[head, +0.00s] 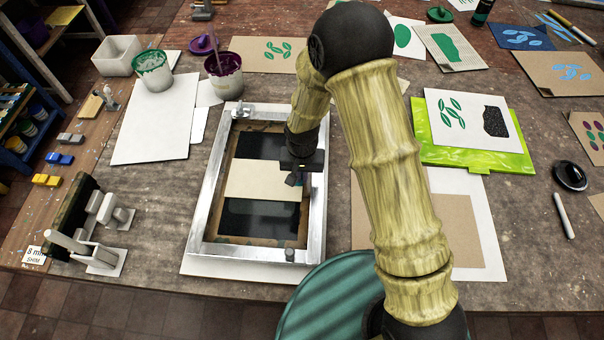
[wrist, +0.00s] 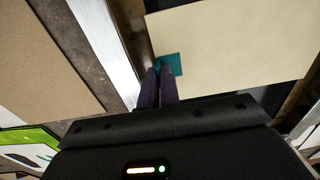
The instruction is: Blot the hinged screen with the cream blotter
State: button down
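The hinged screen (head: 208,190) is a silver frame lying flat, with dark mesh inside and a brown border. The cream blotter (head: 262,181) spans the middle of the mesh, with dark strips showing above and below it. I cannot tell whether it touches the mesh. In the wrist view the blotter (wrist: 230,45) has a teal tab (wrist: 172,64) at its edge. My gripper (head: 296,178) is at the blotter's right edge, inside the frame's right bar. In the wrist view my gripper (wrist: 160,72) has its fingers close together on the tab.
A white board (head: 155,135) lies left of the screen, with ink pots (head: 152,72) behind it. A stand with grey blocks (head: 105,215) is at the front left.

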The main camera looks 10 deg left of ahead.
jog(key=c, duration=1.5)
grip_release()
jog(key=shift+c, duration=0.2)
jog(key=shift+o, duration=0.3)
jog(key=shift+r+p, duration=2.5)
jog(key=shift+r, duration=1.05)
